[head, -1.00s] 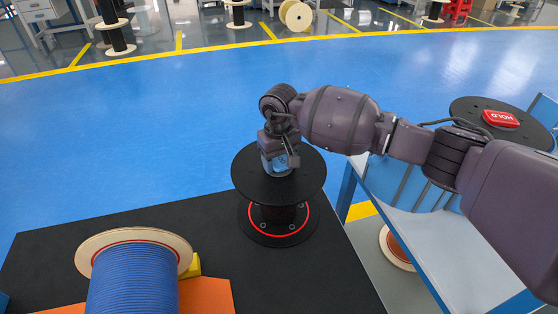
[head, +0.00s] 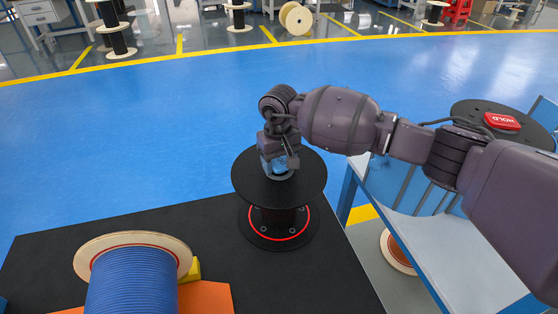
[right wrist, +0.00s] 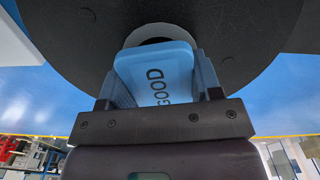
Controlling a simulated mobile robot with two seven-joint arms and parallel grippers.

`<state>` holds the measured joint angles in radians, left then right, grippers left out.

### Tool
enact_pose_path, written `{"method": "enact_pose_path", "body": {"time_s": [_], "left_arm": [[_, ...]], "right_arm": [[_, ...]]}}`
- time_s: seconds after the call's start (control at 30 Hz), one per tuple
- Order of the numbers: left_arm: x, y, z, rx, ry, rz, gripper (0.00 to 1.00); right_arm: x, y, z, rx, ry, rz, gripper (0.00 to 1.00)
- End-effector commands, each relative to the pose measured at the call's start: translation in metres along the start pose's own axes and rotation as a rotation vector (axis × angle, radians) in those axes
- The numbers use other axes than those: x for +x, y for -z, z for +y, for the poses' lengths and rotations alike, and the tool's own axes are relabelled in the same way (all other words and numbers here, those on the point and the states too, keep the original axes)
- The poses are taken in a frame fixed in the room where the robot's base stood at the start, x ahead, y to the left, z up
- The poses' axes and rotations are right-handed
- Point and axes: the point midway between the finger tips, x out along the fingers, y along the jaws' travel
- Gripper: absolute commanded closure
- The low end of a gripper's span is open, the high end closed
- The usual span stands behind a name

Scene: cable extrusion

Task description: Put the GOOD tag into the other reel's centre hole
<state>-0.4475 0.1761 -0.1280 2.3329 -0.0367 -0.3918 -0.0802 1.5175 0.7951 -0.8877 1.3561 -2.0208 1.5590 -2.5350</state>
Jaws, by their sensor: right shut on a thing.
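My right gripper (head: 279,162) is shut on the blue GOOD tag (right wrist: 152,75), which it holds over the middle of a black reel (head: 250,183). The tag also shows as a small blue patch in the head view (head: 282,165). In the right wrist view the reel's flange (right wrist: 80,40) fills the top, with a pale ring around its centre hole (right wrist: 150,41) just behind the tag's far end. I cannot tell whether that end is inside the hole. A second black reel (head: 463,110) at the right bears a red HOLD tag (head: 500,121). My left gripper is out of view.
The black reel stands on a dark mat (head: 200,225). A reel of blue cable (head: 135,280) lies at the front left on an orange support (head: 207,298). A blue-framed table (head: 425,225) stands at the right, under my right arm. Blue floor is open beyond the mat.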

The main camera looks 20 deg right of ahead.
Motion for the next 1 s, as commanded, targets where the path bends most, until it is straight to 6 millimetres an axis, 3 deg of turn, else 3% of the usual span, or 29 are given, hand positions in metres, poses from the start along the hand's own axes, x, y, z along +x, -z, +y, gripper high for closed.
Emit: {"method": "enact_pose_path", "body": {"time_s": [1.0], "left_arm": [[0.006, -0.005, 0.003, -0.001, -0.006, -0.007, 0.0]], "right_arm": [[0.025, -0.002, 0.0, 0.0, -0.001, -0.009, 0.65]]}}
